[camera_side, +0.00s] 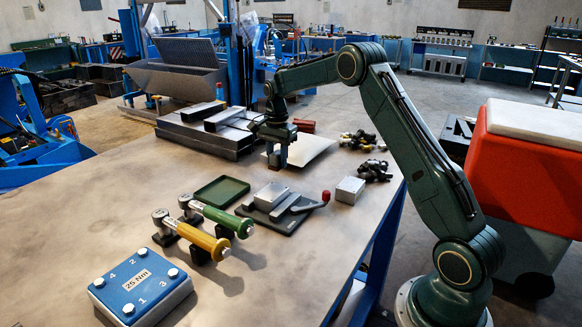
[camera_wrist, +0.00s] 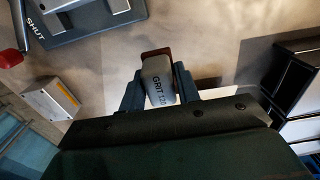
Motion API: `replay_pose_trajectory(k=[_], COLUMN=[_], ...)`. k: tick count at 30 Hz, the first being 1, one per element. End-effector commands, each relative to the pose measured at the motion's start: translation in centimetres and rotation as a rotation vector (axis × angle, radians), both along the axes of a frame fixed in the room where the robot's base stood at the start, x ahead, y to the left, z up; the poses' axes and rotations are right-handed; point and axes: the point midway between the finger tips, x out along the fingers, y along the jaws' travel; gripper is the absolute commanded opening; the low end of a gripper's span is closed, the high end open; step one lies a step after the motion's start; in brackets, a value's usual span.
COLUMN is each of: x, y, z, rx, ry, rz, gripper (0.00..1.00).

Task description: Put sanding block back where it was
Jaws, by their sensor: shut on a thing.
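The sanding block (camera_wrist: 158,85) is grey, marked GRIT 120, with a reddish-brown edge at its far end in the wrist view. My gripper (camera_wrist: 158,92) is shut on it, one blue finger on each side. In the side view my gripper (camera_side: 277,160) points down at the back of the table, by the left edge of a pale flat sheet (camera_side: 310,148). The block is mostly hidden there behind the fingers. I cannot tell whether it touches the surface below.
Metal frames (camera_side: 205,138) are stacked left of my gripper. A clamp fixture (camera_side: 290,222) with a red-tipped handle and a small metal block (camera_side: 350,190) stand in front. A green tray (camera_side: 221,190), two torque wrenches (camera_side: 200,237) and a blue-topped bolt block (camera_side: 140,285) lie nearer.

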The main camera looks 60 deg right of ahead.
Motion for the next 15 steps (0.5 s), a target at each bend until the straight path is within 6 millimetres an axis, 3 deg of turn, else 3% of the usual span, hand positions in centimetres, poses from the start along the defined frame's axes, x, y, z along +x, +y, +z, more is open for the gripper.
replay_pose_trajectory(k=[9,15], x=[0.0,0.0], y=[0.0,0.0], z=[-3.4,-3.9], rx=[0.001,0.000], ry=[0.002,0.000], rz=[0.000,0.000], gripper=[0.11,0.11])
